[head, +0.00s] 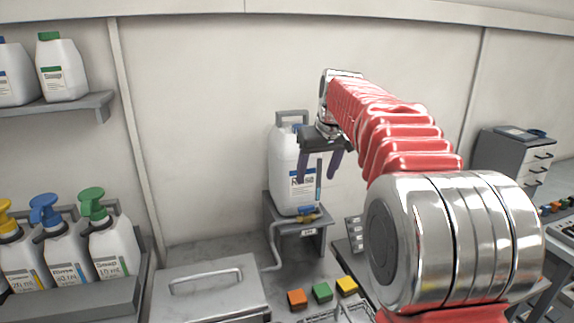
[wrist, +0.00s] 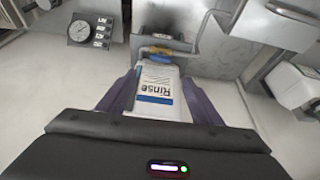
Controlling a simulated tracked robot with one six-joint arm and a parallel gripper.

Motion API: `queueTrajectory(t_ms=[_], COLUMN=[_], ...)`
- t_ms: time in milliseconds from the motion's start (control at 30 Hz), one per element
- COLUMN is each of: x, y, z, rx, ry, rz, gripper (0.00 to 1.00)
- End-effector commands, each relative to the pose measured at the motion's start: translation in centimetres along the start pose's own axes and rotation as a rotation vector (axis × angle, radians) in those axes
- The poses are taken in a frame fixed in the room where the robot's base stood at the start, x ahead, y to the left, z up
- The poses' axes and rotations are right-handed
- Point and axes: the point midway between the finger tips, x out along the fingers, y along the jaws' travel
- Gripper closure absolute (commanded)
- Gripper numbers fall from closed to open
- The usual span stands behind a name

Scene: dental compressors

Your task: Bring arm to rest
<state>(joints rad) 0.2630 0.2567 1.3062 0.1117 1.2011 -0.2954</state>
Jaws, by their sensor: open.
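My gripper (head: 319,168) hangs at the end of my red-sleeved arm, in front of a white canister in the head view. Its two purple fingers are spread apart with nothing held between them. The white canister (head: 284,172) has a blue and white label and stands on a small grey stand. In the wrist view the canister (wrist: 158,97) reads "Rinse" and shows between the fingers (wrist: 160,90), beyond them. I cannot tell how far it is from the fingertips. My arm hides part of the scene at the right of the head view.
The grey stand (head: 276,219) has a yellow and blue valve (head: 306,214) and a hose. Pump bottles (head: 66,255) stand at lower left, below a shelf (head: 60,106) with jugs. A metal lidded box (head: 210,291) and coloured blocks (head: 321,292) lie in front. A dial gauge (wrist: 80,31) shows in the wrist view.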

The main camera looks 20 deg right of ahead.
Motion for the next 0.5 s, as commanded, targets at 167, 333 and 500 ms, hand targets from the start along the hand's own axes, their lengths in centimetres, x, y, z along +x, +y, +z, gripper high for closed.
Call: queueTrajectory(t_ms=[167,333,500], x=[0.0,2.3,3.9], y=[0.1,0.3,-0.4], z=[-0.2,1.1,4.6], rx=[0.017,0.068,0.112], ry=[0.006,-0.015,-0.052], rz=[0.002,0.009,0.015], gripper=[0.41,0.41,0.41])
